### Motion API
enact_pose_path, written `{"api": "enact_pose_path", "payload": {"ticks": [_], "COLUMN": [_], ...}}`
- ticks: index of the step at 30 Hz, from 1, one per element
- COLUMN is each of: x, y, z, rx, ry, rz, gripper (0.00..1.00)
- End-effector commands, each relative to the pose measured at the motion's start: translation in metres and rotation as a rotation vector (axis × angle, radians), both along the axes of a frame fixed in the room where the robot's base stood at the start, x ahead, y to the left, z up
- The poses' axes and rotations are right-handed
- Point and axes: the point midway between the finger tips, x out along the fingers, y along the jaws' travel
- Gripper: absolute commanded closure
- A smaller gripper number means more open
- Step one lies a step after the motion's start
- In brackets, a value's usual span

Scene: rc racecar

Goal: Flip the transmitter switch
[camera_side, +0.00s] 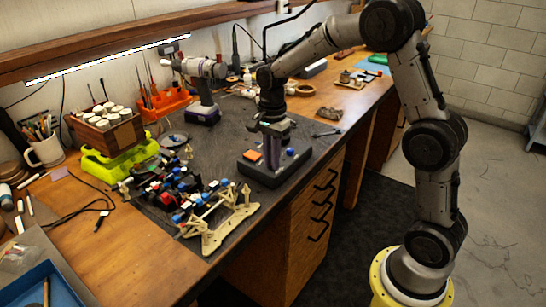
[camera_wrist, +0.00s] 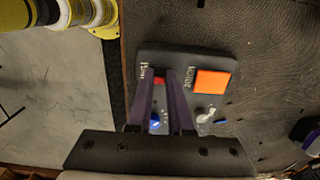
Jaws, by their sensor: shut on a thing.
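The transmitter is a dark box (camera_side: 283,173) on the grey mat, upright, with my gripper (camera_side: 273,160) over its top. In the wrist view its face (camera_wrist: 185,60) carries an orange square (camera_wrist: 211,83), a blue knob (camera_wrist: 155,121) and a pale metal toggle (camera_wrist: 206,115). A small red switch (camera_wrist: 160,80) with white lettering beside it shows between my fingertips (camera_wrist: 161,74). My two purple fingers are close together and shut on this red switch. The fingers hide part of the face, and the switch's exact position is hard to tell.
A partly built car frame (camera_side: 220,217) with several small coloured parts lies on the mat to the left. A cordless drill (camera_side: 203,90) stands behind. An orange tool rack (camera_side: 165,102) and a yellow-green stand (camera_side: 115,160) line the back. The mat's front edge is close to the transmitter.

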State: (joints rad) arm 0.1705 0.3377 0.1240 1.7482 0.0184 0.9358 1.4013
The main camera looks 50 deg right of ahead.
Motion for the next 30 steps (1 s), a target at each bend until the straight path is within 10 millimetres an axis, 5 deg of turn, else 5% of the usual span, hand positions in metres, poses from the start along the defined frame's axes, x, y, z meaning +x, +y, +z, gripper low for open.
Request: {"api": "enact_pose_path", "payload": {"ticks": [11, 12, 17, 30], "x": [0.0, 0.0, 0.0, 0.001], "y": [0.0, 0.0, 0.001, 0.001], "z": [0.0, 0.0, 0.0, 0.012], "rx": [-0.022, -0.022, -0.022, -0.021], "ry": [-0.001, -0.001, -0.002, -0.005], "rz": [0.0, 0.0, 0.0, 0.0], "gripper": [1.0, 0.78, 0.51, 0.51]}}
